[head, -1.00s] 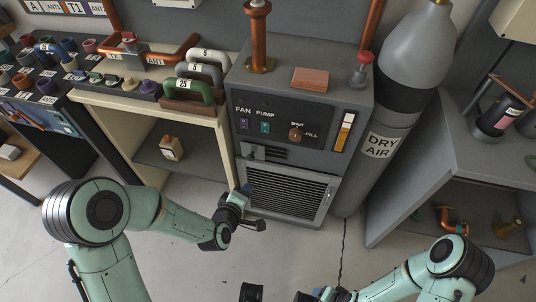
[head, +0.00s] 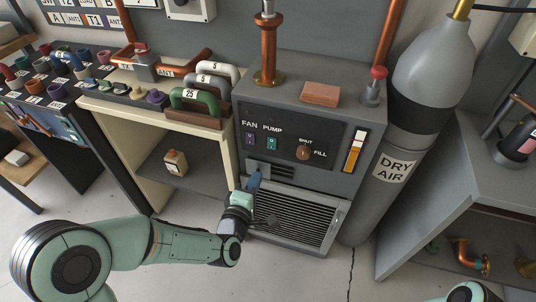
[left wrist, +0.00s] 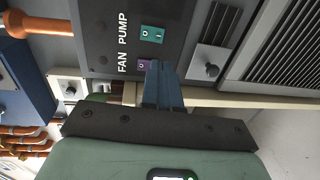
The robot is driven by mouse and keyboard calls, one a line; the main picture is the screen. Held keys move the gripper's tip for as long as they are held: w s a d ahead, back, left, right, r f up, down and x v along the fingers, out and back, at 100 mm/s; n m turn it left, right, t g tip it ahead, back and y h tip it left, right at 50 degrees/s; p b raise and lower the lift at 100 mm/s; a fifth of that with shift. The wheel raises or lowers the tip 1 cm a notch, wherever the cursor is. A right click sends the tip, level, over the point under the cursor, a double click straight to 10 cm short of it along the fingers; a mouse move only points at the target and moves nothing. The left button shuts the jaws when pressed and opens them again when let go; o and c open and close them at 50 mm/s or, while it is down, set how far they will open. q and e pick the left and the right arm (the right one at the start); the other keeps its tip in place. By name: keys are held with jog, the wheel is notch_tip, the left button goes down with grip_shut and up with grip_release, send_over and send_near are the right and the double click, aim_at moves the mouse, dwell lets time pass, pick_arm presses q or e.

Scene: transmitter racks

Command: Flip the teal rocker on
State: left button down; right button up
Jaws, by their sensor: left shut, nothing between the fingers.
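The teal rocker (head: 271,144) sits under the PUMP label on the dark panel of the grey cabinet. It also shows in the left wrist view (left wrist: 152,34), whole and uncovered; I cannot tell which way it is tipped. My left gripper (head: 254,181) is shut and empty, its blue fingers pointing up in front of the cabinet, below the panel. In the left wrist view the shut fingertips (left wrist: 162,72) overlap the edge of the purple rocker (left wrist: 146,64) and lie apart from the teal one. My right gripper is out of view.
The purple FAN rocker (head: 250,139) is just left of the teal one. A brown SHUT/FILL knob (head: 304,152) is to its right. A louvred grille (head: 297,217) lies below, and a DRY AIR cylinder (head: 396,167) stands to the right. A brick-red block (head: 320,94) lies on the cabinet top.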

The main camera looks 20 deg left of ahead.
pick_arm(q)
jog(key=b, duration=0.1)
send_near(271, 148)
jog(key=w, duration=0.5)
jog(key=shift+w+d+f, duration=0.15)
jog(key=shift+f, duration=0.15)
jog(key=shift+w, duration=0.75)
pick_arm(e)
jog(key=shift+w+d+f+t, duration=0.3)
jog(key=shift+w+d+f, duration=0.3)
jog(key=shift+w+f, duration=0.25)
pick_arm(q)
jog(key=shift+w+f+b, duration=0.1)
jog(key=shift+f+b, duration=0.05)
jog(key=shift+b, duration=0.2)
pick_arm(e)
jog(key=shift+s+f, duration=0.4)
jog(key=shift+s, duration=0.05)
